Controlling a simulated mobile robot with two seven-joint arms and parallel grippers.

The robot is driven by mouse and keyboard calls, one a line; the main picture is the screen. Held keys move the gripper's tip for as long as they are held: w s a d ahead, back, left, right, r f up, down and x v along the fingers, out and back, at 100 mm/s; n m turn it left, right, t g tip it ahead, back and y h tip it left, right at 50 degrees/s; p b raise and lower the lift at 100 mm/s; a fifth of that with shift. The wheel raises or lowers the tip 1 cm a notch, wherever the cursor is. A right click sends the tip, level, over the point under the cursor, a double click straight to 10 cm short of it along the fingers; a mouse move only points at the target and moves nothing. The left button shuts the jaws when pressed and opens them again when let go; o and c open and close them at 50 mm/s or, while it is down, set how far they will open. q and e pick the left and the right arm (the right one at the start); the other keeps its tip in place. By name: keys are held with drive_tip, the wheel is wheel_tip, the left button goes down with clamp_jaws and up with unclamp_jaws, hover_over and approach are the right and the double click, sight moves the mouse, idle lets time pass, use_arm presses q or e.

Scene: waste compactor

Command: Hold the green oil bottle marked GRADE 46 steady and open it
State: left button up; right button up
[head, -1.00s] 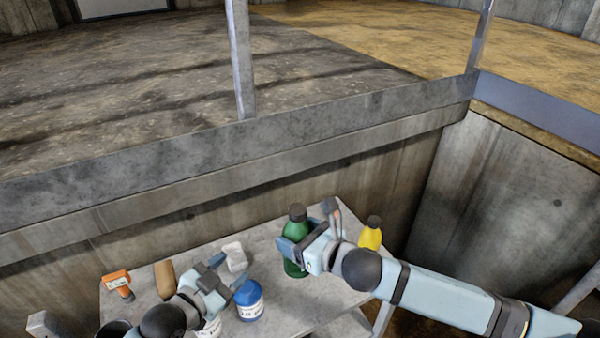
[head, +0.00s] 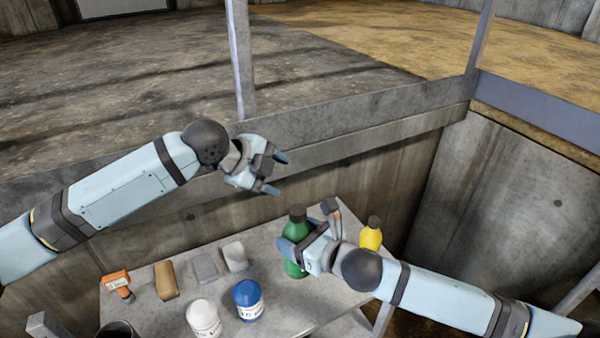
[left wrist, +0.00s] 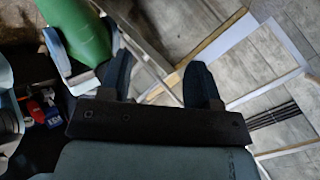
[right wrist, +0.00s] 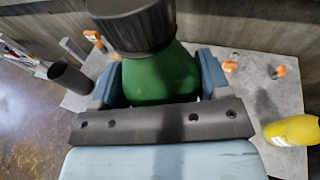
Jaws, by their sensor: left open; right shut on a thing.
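The green oil bottle (head: 297,213) with a black cap stands upright on the table. In the right wrist view the bottle (right wrist: 160,78) sits between the fingers with its ribbed black cap (right wrist: 132,22) above them. My right gripper (head: 300,240) is shut on the bottle's body. My left gripper (head: 275,173) is open and empty, raised above and to the left of the cap in the head view. In the left wrist view its fingers (left wrist: 160,80) are apart, and the green bottle (left wrist: 78,35) shows at upper left. The GRADE 46 marking cannot be read.
A yellow bottle (head: 371,234) stands right of the green one. A blue-capped jar (head: 247,300), a white jar (head: 203,318), two small blocks, a brown block (head: 165,280) and an orange tool (head: 118,283) are on the left. A concrete wall rises behind the table.

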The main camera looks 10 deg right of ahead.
sight(300, 209)
use_arm(q)
drive_tip(key=s+d+r+m+g+y, duration=0.1)
drive_tip(key=s+y, duration=0.1)
drive_tip(key=s+d+r+m+g+y, duration=0.1)
drive_tip(key=d+m+y, duration=0.1)
drive_tip(key=y, duration=0.1)
drive_tip(key=s+d+r+m+g+y, duration=0.1)
drive_tip(key=s+m+y, duration=0.1)
drive_tip(key=shift+s+d+r+g+y, duration=0.25)
drive_tip(key=shift+s+g+y, duration=0.05)
drive_tip(key=shift+g, duration=0.1)
drive_tip(key=shift+s+r+m+y, duration=0.2)
drive_tip(key=shift+s+m+y, duration=0.1)
drive_tip(key=shift+m, duration=0.1)
drive_tip(key=shift+f, duration=3.9)
